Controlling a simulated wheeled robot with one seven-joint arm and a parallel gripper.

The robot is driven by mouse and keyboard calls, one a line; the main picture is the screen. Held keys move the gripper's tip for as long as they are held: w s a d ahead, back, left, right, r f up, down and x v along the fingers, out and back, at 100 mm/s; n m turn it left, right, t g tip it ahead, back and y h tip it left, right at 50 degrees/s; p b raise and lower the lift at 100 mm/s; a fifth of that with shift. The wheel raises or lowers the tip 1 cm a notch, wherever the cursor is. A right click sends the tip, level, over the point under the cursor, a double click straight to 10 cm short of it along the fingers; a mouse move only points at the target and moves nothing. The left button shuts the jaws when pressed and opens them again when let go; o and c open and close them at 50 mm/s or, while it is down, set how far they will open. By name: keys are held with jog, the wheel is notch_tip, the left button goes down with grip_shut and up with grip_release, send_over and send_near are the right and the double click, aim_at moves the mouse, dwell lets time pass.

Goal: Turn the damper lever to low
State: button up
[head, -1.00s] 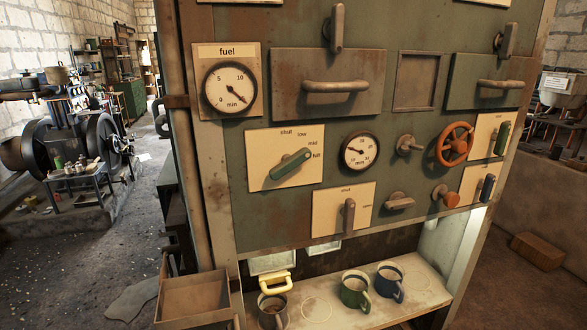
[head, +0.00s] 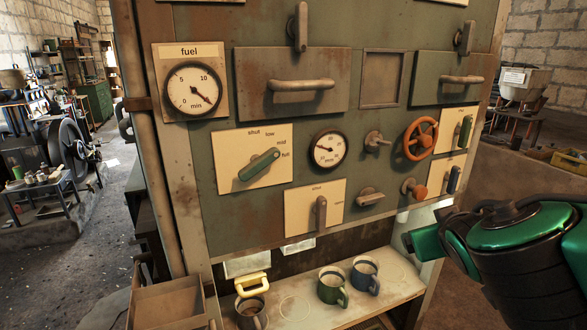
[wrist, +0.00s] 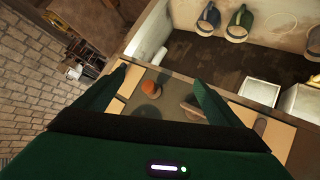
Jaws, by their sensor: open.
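The damper lever (head: 260,165) is a green handle on a cream plate (head: 223,150) marked shut, low, mid and full. Its tip points up and right, at the full mark. My arm shows at the right edge of the head view, in front of the panel's lower right; the fingertips are not clear there. In the wrist view my gripper (wrist: 160,74) has its two green fingers spread wide with nothing held between them. Beyond them are the orange knob (wrist: 151,87) and a grey knob (wrist: 192,103). The damper lever is not seen in the wrist view.
The green panel (head: 200,215) also carries a fuel gauge (head: 193,91), a smaller gauge (head: 328,149), a red handwheel (head: 421,135) and another lever (head: 321,214). Below is a shelf with mugs (head: 332,286). Open floor lies at the left.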

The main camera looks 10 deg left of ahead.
jog(key=s+a+r+n+t+y, duration=0.1)
jog(key=a+r+n+t+y, duration=0.15)
jog(key=a, duration=0.55)
jog(key=s+a+r+n+t+y, duration=0.1)
jog(key=s+a+r+n+y, duration=0.1)
jog(key=a+r, duration=0.35)
jog(key=n+y, duration=0.5)
jog(key=y, duration=0.2)
send_near(261, 166)
jog(key=shift+t, duration=0.25)
jog(key=x, duration=0.9)
jog(key=shift+f, duration=0.2)
jog(key=shift+m, duration=0.25)
